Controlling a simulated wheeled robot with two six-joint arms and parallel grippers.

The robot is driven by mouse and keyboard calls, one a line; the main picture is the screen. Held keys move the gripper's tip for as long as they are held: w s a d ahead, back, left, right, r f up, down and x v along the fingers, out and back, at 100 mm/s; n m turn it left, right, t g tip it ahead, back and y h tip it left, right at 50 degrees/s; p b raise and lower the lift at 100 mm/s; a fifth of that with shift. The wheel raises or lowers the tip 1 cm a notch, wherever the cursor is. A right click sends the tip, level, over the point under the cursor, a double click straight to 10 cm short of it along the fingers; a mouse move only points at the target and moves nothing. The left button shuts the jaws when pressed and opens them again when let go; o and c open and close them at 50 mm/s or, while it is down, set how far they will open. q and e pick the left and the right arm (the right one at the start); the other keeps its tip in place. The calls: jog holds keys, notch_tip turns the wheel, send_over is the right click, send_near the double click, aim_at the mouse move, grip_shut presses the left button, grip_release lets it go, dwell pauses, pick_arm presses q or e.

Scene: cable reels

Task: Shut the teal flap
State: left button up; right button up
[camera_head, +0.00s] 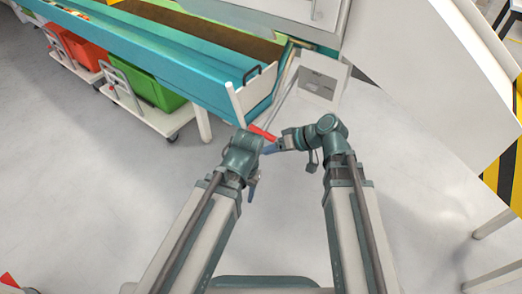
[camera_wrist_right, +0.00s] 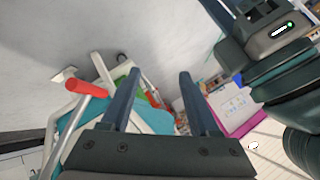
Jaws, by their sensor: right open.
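A long teal trough (camera_head: 160,50) runs across the upper left in the head view. At its near end is a white and teal panel (camera_head: 256,94) with a black handle; I cannot tell for sure whether this is the flap or how far it is open. Part of a teal surface (camera_wrist_right: 150,119) shows behind my fingers in the right wrist view. A red-gripped lever (camera_head: 263,132) sits just above my right gripper (camera_head: 270,148); its red grip (camera_wrist_right: 86,88) is left of the fingers. My right gripper (camera_wrist_right: 157,88) is open and empty. My left gripper (camera_head: 253,184) points down, its jaws unclear.
Wheeled carts with a green bin (camera_head: 155,90) and an orange bin (camera_head: 85,52) stand under the trough. A white sloped panel with yellow-black stripes (camera_head: 503,170) stands at the right. The grey floor around my arms is mostly clear.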

jog(key=w+d+f+t+y+b, duration=0.3)
jog(key=w+f+b, duration=0.2)
jog(key=f+b, duration=0.5)
jog(key=m+t+y+b, duration=0.15)
jog(key=t+b, duration=0.35)
jog(key=b, duration=0.6)
send_near(264, 134)
jog(key=x, duration=0.8)
jog(key=f+x, duration=0.1)
jog(key=x, duration=0.3)
jog(key=shift+w+d, duration=0.2)
jog(key=shift+w, duration=0.15)
grip_shut()
jog(key=shift+n, duration=0.25)
